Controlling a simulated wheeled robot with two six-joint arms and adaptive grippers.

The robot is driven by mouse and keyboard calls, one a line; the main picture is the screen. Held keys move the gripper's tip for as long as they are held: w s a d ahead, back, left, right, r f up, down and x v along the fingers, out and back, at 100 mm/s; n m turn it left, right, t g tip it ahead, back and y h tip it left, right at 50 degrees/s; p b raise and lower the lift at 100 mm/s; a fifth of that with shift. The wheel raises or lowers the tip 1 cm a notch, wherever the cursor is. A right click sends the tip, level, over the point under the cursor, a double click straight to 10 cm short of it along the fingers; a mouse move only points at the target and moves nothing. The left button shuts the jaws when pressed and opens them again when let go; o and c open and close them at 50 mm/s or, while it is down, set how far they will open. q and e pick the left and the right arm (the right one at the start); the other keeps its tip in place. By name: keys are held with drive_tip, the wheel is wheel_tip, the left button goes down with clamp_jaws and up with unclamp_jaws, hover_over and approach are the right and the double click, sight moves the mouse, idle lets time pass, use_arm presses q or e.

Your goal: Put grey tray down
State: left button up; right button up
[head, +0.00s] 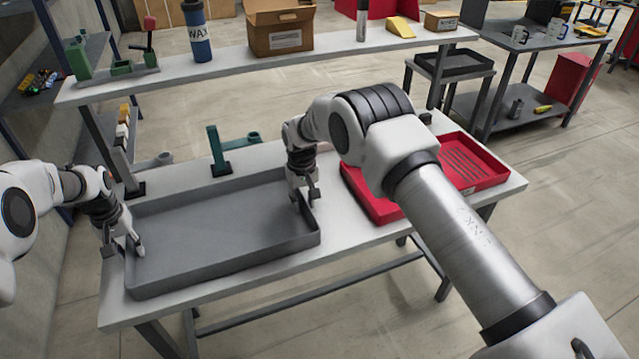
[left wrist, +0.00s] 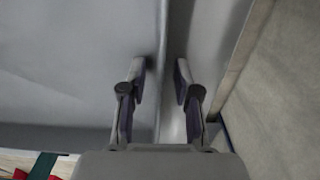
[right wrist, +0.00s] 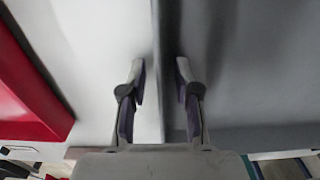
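The grey tray (head: 215,228) lies flat on the white workbench (head: 340,248), at its left and middle. My left gripper (head: 126,247) is at the tray's left end. In the left wrist view its fingers (left wrist: 161,72) stand apart on either side of the tray's wall (left wrist: 162,40), with gaps showing. My right gripper (head: 306,197) is at the tray's right end. In the right wrist view its fingers (right wrist: 160,72) also stand apart, with the tray's wall (right wrist: 158,35) between them. Both grippers look open. The tray is empty.
A red tray (head: 462,165) lies to the right of the grey tray, partly behind my right arm. A green fixture (head: 220,152) stands behind the grey tray. The raised shelf (head: 345,55) at the back holds a cardboard box (head: 281,30) and a blue bottle (head: 198,35).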

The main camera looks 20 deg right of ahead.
use_arm(q)
drive_tip(key=shift+r, duration=0.1)
wheel_tip(320, 180, up, 12)
drive_tip(key=shift+f, duration=0.25)
drive_tip(key=shift+r, duration=0.15)
use_arm(e)
drive_tip(key=shift+r, duration=0.15)
wheel_tip(320, 180, up, 12)
drive_tip(key=shift+f, duration=0.15)
use_arm(q)
drive_tip(key=shift+s, duration=0.1)
use_arm(e)
drive_tip(key=shift+s, duration=0.1)
